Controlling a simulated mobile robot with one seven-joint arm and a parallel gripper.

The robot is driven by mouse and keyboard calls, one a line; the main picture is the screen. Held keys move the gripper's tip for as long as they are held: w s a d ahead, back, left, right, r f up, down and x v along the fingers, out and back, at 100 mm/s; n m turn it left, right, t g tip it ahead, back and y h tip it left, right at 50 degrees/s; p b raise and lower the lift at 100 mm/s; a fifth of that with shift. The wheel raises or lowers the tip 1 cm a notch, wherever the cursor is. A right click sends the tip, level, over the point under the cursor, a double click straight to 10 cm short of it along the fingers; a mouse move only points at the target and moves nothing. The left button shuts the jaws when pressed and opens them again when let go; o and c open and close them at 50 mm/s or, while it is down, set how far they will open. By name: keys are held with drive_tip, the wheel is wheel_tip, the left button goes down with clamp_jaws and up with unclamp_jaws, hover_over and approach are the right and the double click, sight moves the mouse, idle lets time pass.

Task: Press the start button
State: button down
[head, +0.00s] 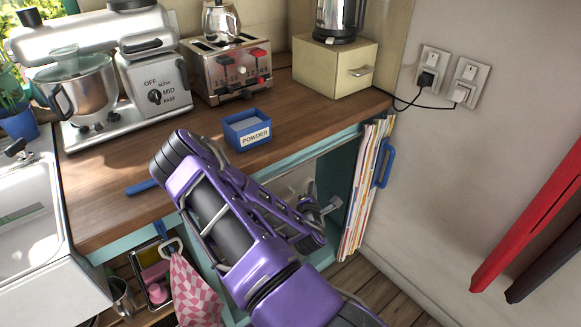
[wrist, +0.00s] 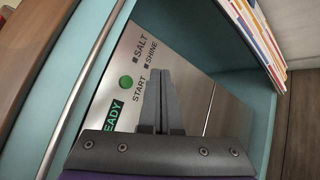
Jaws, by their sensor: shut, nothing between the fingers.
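In the wrist view, a brushed-metal appliance panel (wrist: 190,85) sits inside a teal cabinet. A round green button (wrist: 126,82) is on it beside the word START, with SALT and SHINE labels farther up. A green display reading "EADY" (wrist: 112,117) is partly covered by my gripper mount. My gripper (wrist: 159,70) is shut and empty, its fingertips just right of the button in the picture; I cannot tell whether they touch the panel. In the head view my gripper (head: 328,207) reaches into the cabinet opening under the counter, and my arm hides most of the panel.
The wooden counter (head: 110,190) lies above the opening, with a blue powder box (head: 247,130), toaster (head: 228,72) and stand mixer (head: 80,85). A metal bar (wrist: 78,90) runs along the panel's left. Magazines (head: 362,190) line the cabinet's right side.

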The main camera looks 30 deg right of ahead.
drive_tip(key=w, duration=0.8)
drive_tip(key=shift+w+a+b, duration=0.2)
drive_tip(key=shift+a+b, duration=0.1)
drive_tip(key=shift+b, duration=0.15)
drive_tip(key=shift+w, duration=0.1)
idle(1.5)
drive_tip(key=shift+w+b, duration=0.3)
drive_tip(key=shift+b, duration=0.05)
drive_tip(key=shift+w+a+b, duration=0.1)
drive_tip(key=shift+w+b, duration=0.2)
drive_tip(key=shift+w, duration=0.2)
idle(0.7)
drive_tip(key=shift+s, duration=0.9)
drive_tip(key=shift+s+d, duration=0.15)
drive_tip(key=shift+s, duration=1.1)
drive_tip(key=shift+s+d, duration=0.15)
drive_tip(key=shift+s, duration=1.1)
